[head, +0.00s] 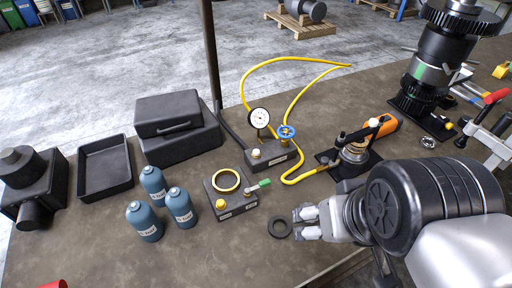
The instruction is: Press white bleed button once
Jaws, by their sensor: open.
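A small white button (256,153) sits on top of a dark block (272,158). The block also carries a round white-faced gauge (259,118) and a blue handwheel (286,132). My gripper (301,224) is open at the lower middle, with its fingers pointing left. It is below and to the right of the white button, well apart from it. Nothing shows between the fingers.
A fixture with a yellow ring (226,180), yellow button (220,204) and green-handled lever (260,185) stands left of my gripper. A yellow hose (246,84) loops behind the block. Blue bottles (144,222), a black tray (104,167) and a black case (180,146) stand left.

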